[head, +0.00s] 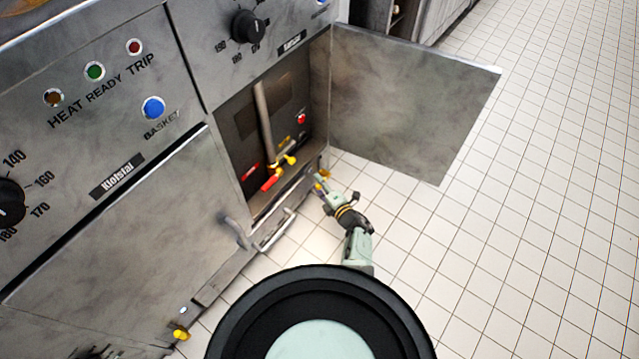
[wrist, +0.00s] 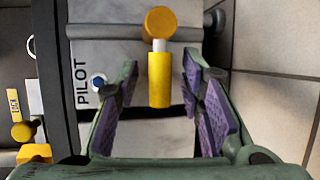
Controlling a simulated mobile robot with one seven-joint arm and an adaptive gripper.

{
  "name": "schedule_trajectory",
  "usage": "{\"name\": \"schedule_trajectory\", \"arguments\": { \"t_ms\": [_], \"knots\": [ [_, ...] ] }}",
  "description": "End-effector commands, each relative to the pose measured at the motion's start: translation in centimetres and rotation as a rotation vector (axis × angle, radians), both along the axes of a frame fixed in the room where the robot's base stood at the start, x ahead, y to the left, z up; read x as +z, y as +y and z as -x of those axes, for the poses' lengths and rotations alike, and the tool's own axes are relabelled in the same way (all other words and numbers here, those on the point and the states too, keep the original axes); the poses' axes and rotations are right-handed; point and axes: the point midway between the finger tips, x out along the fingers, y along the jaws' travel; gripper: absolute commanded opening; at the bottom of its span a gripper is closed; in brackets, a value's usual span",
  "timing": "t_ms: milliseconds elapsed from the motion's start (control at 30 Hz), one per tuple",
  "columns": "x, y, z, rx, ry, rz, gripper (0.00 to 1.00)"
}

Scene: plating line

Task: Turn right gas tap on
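A yellow gas tap (wrist: 159,80) with a round end and a pale collar shows in the wrist view, on a metal panel right of the word PILOT. A small yellow part (head: 325,174) shows at the cabinet's right lower edge in the head view, by my gripper (head: 322,184). In the wrist view my gripper (wrist: 160,95) is open, its purple-padded fingers on either side of the yellow handle with gaps on both sides. Another yellow tap (head: 180,335) sits at the lower left of the fryer front in the head view.
The open cabinet door (head: 410,105) stands to the right. Inside the cabinet are a pipe (head: 264,122), a red-handled valve (head: 271,183) and a red button (head: 301,118). A bar handle (head: 277,230) juts out left of my gripper. The tiled floor (head: 500,240) is clear.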

Motion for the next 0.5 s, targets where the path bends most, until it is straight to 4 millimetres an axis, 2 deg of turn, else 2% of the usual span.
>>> {"name": "schedule_trajectory", "arguments": {
  "t_ms": [67, 500],
  "knots": [
    [0.01, 0.01, -0.01, 0.0, 0.0, 0.0, 0.35],
    [0.02, 0.02, -0.01, 0.0, 0.0, 0.0, 0.06]
  ]
}}
